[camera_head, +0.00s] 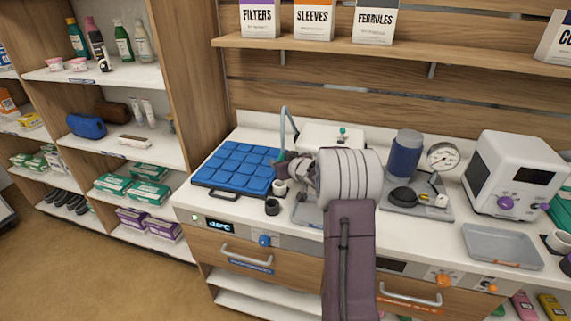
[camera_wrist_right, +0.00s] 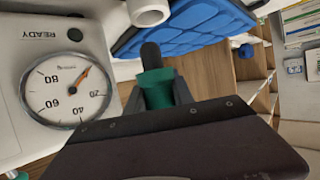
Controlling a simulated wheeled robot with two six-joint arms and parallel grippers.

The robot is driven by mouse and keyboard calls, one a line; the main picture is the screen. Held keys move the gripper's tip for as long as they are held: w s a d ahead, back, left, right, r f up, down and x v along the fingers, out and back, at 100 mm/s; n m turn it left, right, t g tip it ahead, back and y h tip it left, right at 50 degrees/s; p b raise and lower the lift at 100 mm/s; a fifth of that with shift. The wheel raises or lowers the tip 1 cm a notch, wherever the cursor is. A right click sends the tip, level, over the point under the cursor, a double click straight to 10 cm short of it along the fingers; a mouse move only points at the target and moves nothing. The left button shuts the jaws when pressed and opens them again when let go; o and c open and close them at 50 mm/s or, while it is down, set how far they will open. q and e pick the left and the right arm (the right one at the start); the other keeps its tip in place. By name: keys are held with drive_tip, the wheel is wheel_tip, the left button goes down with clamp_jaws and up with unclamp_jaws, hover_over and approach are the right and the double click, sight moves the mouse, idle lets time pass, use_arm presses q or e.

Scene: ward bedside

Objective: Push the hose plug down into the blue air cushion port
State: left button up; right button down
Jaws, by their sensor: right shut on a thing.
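The blue air cushion (camera_head: 235,165) lies flat at the left end of the counter, with square quilted pads. It also shows at the top of the right wrist view (camera_wrist_right: 190,25). A white round fitting (camera_head: 280,187) sits by its right front corner; in the wrist view it is a white ring (camera_wrist_right: 149,11). My right gripper (camera_wrist_right: 158,92) is shut on the hose plug (camera_wrist_right: 155,82), which has a green body and dark tip. The tip is apart from the white ring. In the head view my right arm hides most of the gripper and plug. My left gripper is not in view.
A white box with a dial gauge (camera_wrist_right: 68,90) stands close to the gripper. A hose (camera_head: 283,125) arches behind the cushion. A small black cup (camera_head: 272,207) is at the front edge. A blue cylinder (camera_head: 405,153), a monitor (camera_head: 520,175) and a grey tray (camera_head: 502,247) are at right.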

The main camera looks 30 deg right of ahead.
drive_tip(key=shift+w+a+f+b, duration=0.15)
drive_tip(key=shift+w+f+b, duration=0.25)
drive_tip(key=shift+f, duration=0.15)
drive_tip(key=shift+w+a+f+b, duration=0.15)
drive_tip(key=shift+w+f+b, duration=0.15)
drive_tip(key=shift+f, duration=0.25)
drive_tip(key=shift+f+b, duration=1.4)
drive_tip(key=shift+f, duration=0.6)
drive_tip(key=c, duration=1)
unclamp_jaws()
drive_tip(key=p+v, duration=0.1)
drive_tip(key=v, duration=0.7)
drive_tip(key=shift+s+r, duration=0.1)
drive_tip(key=shift+r, duration=0.05)
drive_tip(key=shift+s, duration=0.45)
